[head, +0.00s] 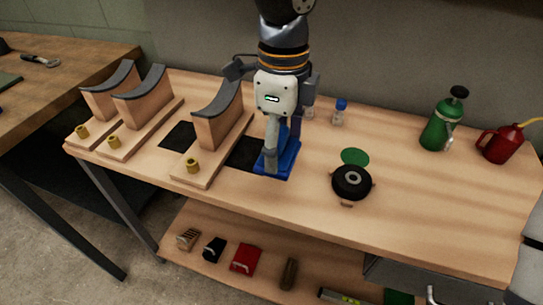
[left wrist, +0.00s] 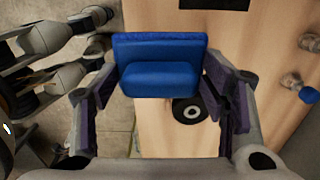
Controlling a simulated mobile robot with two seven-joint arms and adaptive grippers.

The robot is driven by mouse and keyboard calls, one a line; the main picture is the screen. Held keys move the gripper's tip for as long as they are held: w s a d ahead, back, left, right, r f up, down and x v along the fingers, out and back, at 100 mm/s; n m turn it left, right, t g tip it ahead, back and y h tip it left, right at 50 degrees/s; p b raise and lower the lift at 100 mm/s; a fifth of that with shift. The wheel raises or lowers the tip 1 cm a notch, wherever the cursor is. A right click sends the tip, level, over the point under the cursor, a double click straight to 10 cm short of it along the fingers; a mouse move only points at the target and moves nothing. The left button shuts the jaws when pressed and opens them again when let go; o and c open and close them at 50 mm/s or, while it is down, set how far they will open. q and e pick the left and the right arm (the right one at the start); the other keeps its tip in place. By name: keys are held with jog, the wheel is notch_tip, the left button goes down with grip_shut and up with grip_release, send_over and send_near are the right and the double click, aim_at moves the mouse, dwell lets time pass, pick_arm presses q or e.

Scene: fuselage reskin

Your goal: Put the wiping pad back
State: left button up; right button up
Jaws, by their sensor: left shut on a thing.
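The wiping pad (head: 277,163) is a blue block with a raised grip. My left gripper (head: 274,140) points down onto it and is shut on its grip. In the left wrist view the pad (left wrist: 160,72) sits between the two fingers of the left gripper (left wrist: 160,95). It is over the front half of the workbench (head: 430,205), just right of a dark square patch (head: 245,153). I cannot tell whether it touches the bench top.
Three curved saddles on wooden bases, the nearest (head: 212,135), stand to the left. A black round tool (head: 351,182) and a flat green disc (head: 355,156) lie to the right. A blue-capped bottle (head: 339,112), green sprayer (head: 440,125) and red can (head: 502,145) stand behind.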

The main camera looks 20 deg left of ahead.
pick_arm(q)
jog(key=w+f, duration=0.1)
jog(key=f, duration=0.1)
jog(key=w+a+f, duration=0.1)
jog(key=w+f, duration=0.1)
jog(key=w+f+b, duration=0.1)
jog(key=w+f, duration=0.1)
jog(key=shift+w+a, duration=0.1)
jog(key=shift+a, duration=0.3)
jog(key=shift+w+a+f, duration=0.1)
jog(key=shift+w+f, duration=0.1)
jog(key=shift+f, duration=0.7)
jog(key=shift+w+a+f, duration=0.1)
jog(key=shift+w+f, duration=0.1)
jog(key=shift+f, duration=0.7)
pick_arm(e)
jog(key=shift+s+f+g, duration=0.4)
jog(key=shift+s+f, duration=0.65)
jog(key=shift+s, duration=0.05)
pick_arm(q)
jog(key=shift+f, duration=0.15)
jog(key=o, duration=1.1)
notch_tip(320, 180, up, 12)
pick_arm(e)
jog(key=shift+w+r, duration=0.25)
